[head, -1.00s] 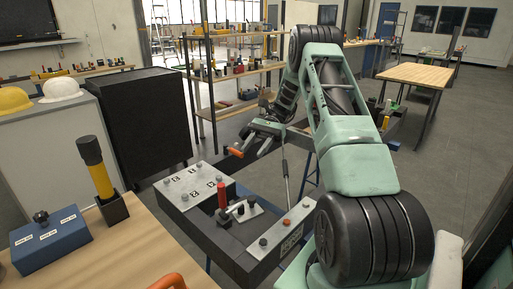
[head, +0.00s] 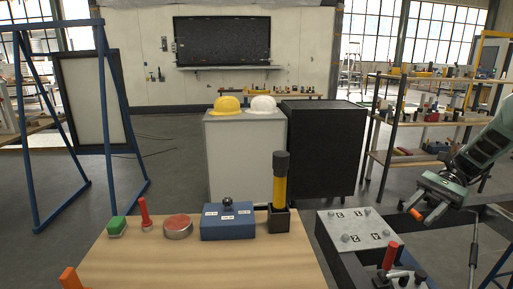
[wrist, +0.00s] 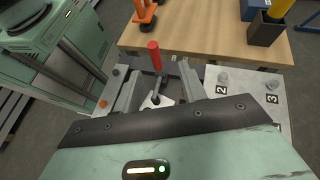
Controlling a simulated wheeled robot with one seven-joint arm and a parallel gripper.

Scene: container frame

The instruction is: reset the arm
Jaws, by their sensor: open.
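My arm reaches in from the right edge of the head view. My gripper (head: 425,208) hangs at the right of that view, beside the grey fixture frame. In the wrist view my gripper (wrist: 159,88) has its two grey fingers apart with nothing held between them. Beyond the fingers in that view is a red-handled clamp (wrist: 154,56). The clamp also shows in the head view, its red handle (head: 390,256) upright on the dark frame. A metal plate with numbered marks (head: 357,229) lies on the frame.
Cabinets (head: 245,155) and a shelf rack (head: 425,125) stand behind. A blue stand (head: 105,110) is left.

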